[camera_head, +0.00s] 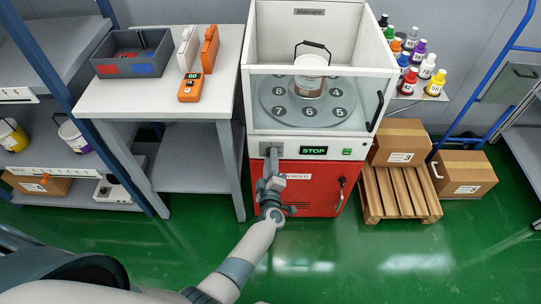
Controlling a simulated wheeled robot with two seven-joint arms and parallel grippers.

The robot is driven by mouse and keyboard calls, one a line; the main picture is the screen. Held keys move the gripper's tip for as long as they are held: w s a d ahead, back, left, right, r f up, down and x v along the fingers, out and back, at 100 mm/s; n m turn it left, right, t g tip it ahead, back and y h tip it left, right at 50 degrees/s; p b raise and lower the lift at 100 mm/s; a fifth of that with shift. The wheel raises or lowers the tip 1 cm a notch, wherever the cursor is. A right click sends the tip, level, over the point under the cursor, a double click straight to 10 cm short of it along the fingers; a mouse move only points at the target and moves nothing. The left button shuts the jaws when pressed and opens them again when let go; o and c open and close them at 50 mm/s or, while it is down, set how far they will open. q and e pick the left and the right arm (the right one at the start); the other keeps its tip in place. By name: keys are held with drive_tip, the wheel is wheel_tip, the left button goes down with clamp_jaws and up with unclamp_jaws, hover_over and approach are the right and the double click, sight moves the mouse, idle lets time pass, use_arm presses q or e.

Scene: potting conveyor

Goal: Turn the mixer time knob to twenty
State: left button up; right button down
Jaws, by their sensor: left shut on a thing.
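The mixer (256,134) is a white cabinet with a glass front and a red lower door. Its panel has a green "STOP" display (313,150) and a small green-lit button (347,151) on the right. My left gripper (269,156) is at the left end of the panel, shut on what appears to be the time knob. The gripper covers the knob, so its setting cannot be read. Inside the mixer a white bucket with a dark handle (311,62) stands on a numbered round plate (279,113). My right gripper is not in view.
A white table (140,103) at left holds a grey bin (132,41) and an orange device with a display (191,88). At right are several colored bottles (427,66), cardboard boxes (399,142) and a wooden pallet (398,198). The green floor in front is clear.

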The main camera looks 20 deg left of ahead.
use_arm(q)
drive_tip(key=shift+d+m+p, duration=0.1)
drive_tip(key=shift+m+p, duration=0.5)
drive_tip(key=shift+m, duration=0.9)
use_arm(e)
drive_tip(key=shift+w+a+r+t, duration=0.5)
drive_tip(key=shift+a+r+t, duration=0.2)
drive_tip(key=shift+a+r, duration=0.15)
use_arm(q)
drive_tip(key=shift+f, duration=0.1)
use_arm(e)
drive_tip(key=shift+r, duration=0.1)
use_arm(q)
drive_tip(key=o, duration=1)
drive_tip(key=shift+o, duration=0.2)
drive_tip(key=shift+s, duration=0.1)
